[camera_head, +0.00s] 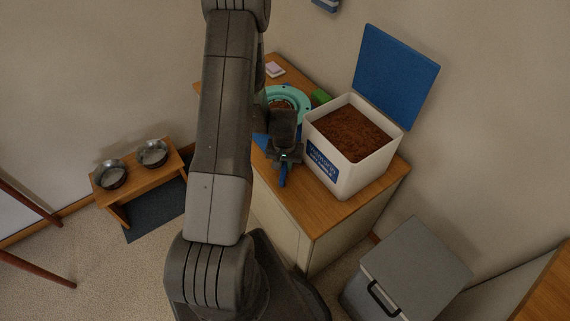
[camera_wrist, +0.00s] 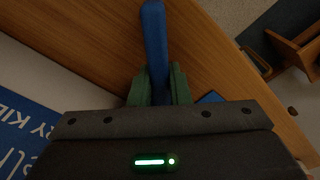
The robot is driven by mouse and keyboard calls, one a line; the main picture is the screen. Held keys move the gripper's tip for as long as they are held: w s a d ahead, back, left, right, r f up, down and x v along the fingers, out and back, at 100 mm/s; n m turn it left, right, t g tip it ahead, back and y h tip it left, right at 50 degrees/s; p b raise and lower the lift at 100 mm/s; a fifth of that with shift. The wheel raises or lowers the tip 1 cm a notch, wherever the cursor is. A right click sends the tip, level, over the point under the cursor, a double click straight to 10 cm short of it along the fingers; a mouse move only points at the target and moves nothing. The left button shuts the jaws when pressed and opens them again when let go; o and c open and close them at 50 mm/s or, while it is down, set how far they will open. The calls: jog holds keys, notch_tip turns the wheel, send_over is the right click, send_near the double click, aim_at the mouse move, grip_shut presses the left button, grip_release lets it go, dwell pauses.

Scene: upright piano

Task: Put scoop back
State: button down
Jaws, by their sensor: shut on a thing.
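A blue scoop shows its handle (camera_wrist: 154,35) between the fingers in the wrist view. The same handle (camera_head: 282,176) hangs below my gripper in the head view. My gripper (camera_wrist: 160,85) is shut on the handle; it also shows in the head view (camera_head: 285,158), above the wooden cabinet top beside the bin. The scoop's bowl is mostly hidden behind my gripper. A white bin (camera_head: 333,168) with a blue label stands on the cabinet top, full of brown kibble (camera_head: 350,131). Its blue lid (camera_head: 396,75) stands open at the back.
A teal bowl (camera_head: 299,100) with kibble sits behind my gripper, with a green item (camera_head: 320,97) beside it. The wooden cabinet top (camera_head: 320,217) is clear at the front. A grey lidded bin (camera_head: 416,262) stands at right; a stand with two metal bowls (camera_head: 152,153) is at left.

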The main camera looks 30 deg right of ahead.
aim_at(285, 166)
jog(key=c, duration=1.4)
grip_release()
jog(key=shift+f, duration=0.1)
jog(key=shift+o, duration=0.2)
jog(key=shift+r+p, duration=0.25)
jog(key=shift+p, duration=0.05)
notch_tip(285, 166, up, 12)
jog(key=b, duration=0.1)
jog(key=shift+s+a, duration=0.2)
jog(key=shift+s, duration=0.05)
jog(key=shift+f, duration=0.1)
